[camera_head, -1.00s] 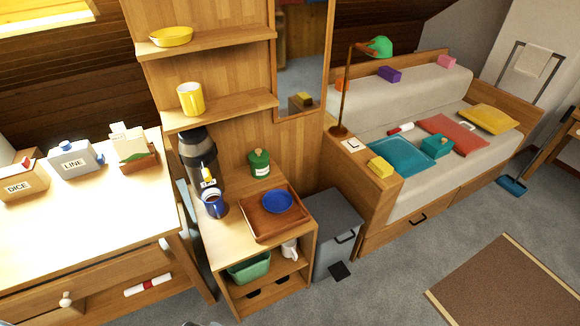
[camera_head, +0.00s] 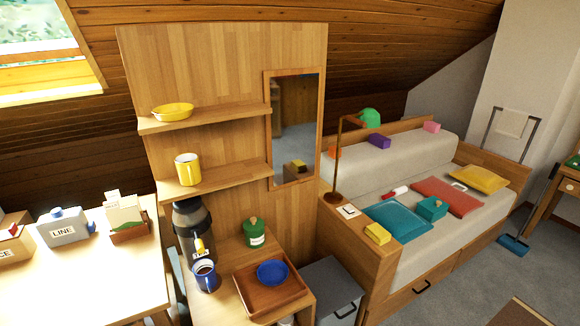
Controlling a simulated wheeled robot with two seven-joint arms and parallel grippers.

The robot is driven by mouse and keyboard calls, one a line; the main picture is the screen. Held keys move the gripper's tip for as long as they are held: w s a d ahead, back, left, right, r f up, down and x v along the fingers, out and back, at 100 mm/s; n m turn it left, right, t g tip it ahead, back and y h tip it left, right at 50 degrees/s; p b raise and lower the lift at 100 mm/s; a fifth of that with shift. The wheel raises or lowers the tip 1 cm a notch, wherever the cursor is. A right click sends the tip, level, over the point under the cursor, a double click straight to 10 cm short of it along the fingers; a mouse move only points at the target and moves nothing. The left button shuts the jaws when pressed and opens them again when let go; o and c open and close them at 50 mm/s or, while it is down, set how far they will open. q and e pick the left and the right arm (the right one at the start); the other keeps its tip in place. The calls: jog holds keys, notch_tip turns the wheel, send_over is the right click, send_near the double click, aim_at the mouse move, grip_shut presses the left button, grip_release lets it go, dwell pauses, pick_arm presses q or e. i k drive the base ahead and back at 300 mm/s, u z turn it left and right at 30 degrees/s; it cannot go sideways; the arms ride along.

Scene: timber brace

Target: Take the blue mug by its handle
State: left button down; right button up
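The blue mug (camera_head: 205,276) stands upright on the low wooden cabinet, in front of the dark coffee dispenser (camera_head: 190,232) and left of the wooden tray. It holds something dark. I cannot make out its handle clearly. Neither of my grippers shows in the head view.
A wooden tray (camera_head: 249,295) with a blue bowl (camera_head: 272,272) sits right of the mug. A green jar (camera_head: 254,233) stands behind the tray. A yellow mug (camera_head: 188,169) and yellow bowl (camera_head: 172,112) are on the shelves above. A white-topped desk (camera_head: 80,285) is at left.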

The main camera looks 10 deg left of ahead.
aim_at(204, 271)
jog(key=z, duration=2.15)
jog(key=i, duration=2)
jog(key=u, duration=3.35)
